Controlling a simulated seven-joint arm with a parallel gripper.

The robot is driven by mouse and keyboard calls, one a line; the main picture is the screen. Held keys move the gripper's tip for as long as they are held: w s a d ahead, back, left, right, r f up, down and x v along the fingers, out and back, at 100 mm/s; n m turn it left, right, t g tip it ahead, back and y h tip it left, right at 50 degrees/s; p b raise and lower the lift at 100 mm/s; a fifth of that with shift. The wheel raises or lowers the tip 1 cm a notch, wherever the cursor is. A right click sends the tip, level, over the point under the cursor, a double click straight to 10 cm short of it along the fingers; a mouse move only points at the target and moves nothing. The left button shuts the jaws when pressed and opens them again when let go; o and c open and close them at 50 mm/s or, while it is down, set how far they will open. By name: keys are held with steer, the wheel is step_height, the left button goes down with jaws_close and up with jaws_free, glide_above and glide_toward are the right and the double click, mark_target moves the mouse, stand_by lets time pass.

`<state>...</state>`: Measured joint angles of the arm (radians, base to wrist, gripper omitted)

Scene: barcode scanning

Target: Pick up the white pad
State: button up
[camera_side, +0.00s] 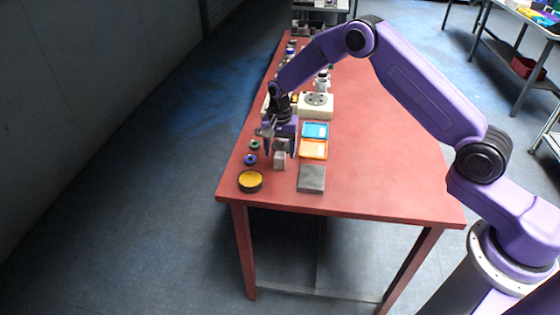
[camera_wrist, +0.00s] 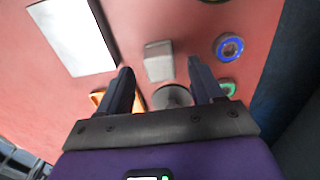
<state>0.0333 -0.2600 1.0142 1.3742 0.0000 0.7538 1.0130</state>
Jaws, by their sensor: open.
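A small pale white block (camera_side: 280,161), the likely white pad, stands near the front left of the red table. In the wrist view this block (camera_wrist: 158,60) shows just ahead of the space between my fingertips. A larger flat slab (camera_side: 311,179) lies to its right; it looks grey in the side view and bright white in the wrist view (camera_wrist: 75,38). I cannot tell for certain which is called the pad. My gripper (camera_side: 279,150) is open and empty, pointing down close to the small block. Whether a finger touches the block cannot be seen.
An orange tray (camera_side: 313,149) and a blue tray (camera_side: 315,130) lie behind the slab. A yellow-topped disc (camera_side: 250,181) sits at the front left corner. A blue ring (camera_side: 250,159) and a green one (camera_side: 254,145) lie left of my gripper. The table's right side (camera_side: 390,160) is clear.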

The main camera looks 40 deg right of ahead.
steer(key=shift+f, duration=1.45)
steer(key=shift+c, duration=0.3)
steer(key=c, duration=1)
steer(key=shift+r, duration=0.1)
